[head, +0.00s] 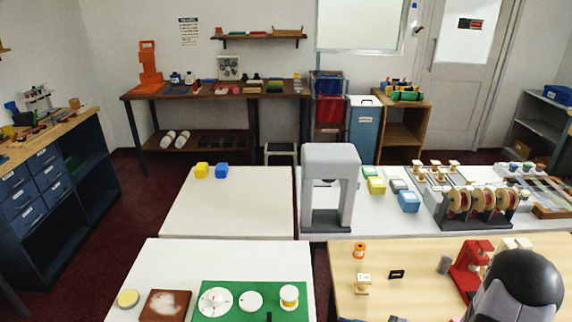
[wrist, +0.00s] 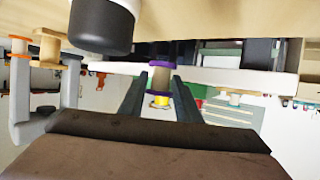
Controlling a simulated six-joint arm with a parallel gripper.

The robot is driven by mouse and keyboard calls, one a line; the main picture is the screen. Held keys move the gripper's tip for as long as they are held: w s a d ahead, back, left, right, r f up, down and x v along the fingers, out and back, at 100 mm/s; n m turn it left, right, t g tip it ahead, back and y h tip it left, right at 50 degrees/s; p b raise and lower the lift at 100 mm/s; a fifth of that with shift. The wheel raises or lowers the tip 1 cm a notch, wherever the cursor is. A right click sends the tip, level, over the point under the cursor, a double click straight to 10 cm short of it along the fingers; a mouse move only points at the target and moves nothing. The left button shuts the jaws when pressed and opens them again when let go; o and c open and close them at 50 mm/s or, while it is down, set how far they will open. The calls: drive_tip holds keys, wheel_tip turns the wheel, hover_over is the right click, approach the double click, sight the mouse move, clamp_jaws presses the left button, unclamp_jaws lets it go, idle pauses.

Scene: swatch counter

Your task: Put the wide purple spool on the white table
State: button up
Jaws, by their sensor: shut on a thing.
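In the wrist view my gripper (wrist: 160,86) is shut on a spool with purple rims (wrist: 162,65) and a pale middle, held between the two dark fingers. The gripper and this spool do not show in the head view, where a dark part of my arm fills the lower right. White-topped tables show in the head view: one at front left (head: 150,262), one in the middle (head: 240,218), and one at the back right. I cannot tell which one the task means.
The front left table bears a green mat (head: 225,314) with white discs and a yellow-rimmed spool, and a brown board (head: 165,305). Yellow and blue blocks sit at the middle table's back. An orange spool (head: 359,250) and red device (head: 470,266) stand on the wooden table.

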drive_tip(key=shift+d+r, duration=0.1)
drive_tip(key=shift+r, duration=0.1)
idle(0.4)
drive_tip(key=shift+d, duration=0.15)
drive_tip(key=w+d+r+m+t+h+b, duration=0.1)
drive_tip(key=w+d+r+m+t+h, duration=0.25)
drive_tip(key=d, duration=0.75)
drive_tip(key=w+d+r+m+t+h+b, duration=0.2)
drive_tip(key=w+d+r+m+h, duration=0.2)
drive_tip(key=d, duration=0.6)
drive_tip(key=m+h, duration=0.6)
drive_tip(key=h, duration=0.1)
hover_over(448, 312)
drive_tip(key=shift+f, duration=0.35)
drive_tip(key=shift+f+p, duration=0.55)
drive_tip(key=shift+f, duration=4.4)
drive_tip(key=shift+f, duration=0.1)
